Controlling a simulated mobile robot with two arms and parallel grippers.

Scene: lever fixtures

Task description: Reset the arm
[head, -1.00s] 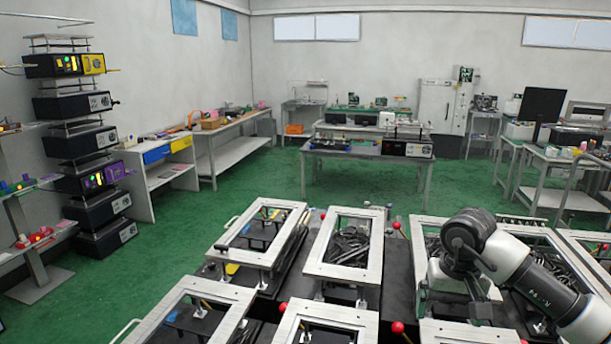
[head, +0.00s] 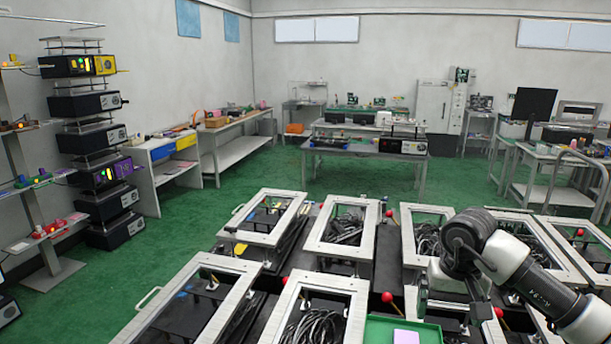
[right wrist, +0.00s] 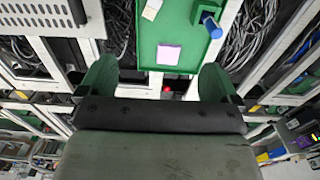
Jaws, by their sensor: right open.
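My right gripper (right wrist: 157,75) is open and empty, with its two green fingers spread apart in the right wrist view. In the head view my right arm comes in from the right and its wrist (head: 470,240) hangs over the framed fixtures; the fingers are hard to make out there. Red ball knobs, which look like lever ends, stand among the fixtures: one at front centre (head: 387,297), one farther back (head: 389,213), one at far right (head: 580,232). A small red spot (right wrist: 168,88) shows between the fingers in the right wrist view. My left gripper is out of view.
White-framed fixtures (head: 344,248) with cables inside fill the foreground. A green tray (head: 428,335) holding a pinkish pad (head: 405,338) is at the bottom; the right wrist view also shows a blue cylinder (right wrist: 211,25) on it. Green floor (head: 180,235) is clear at left.

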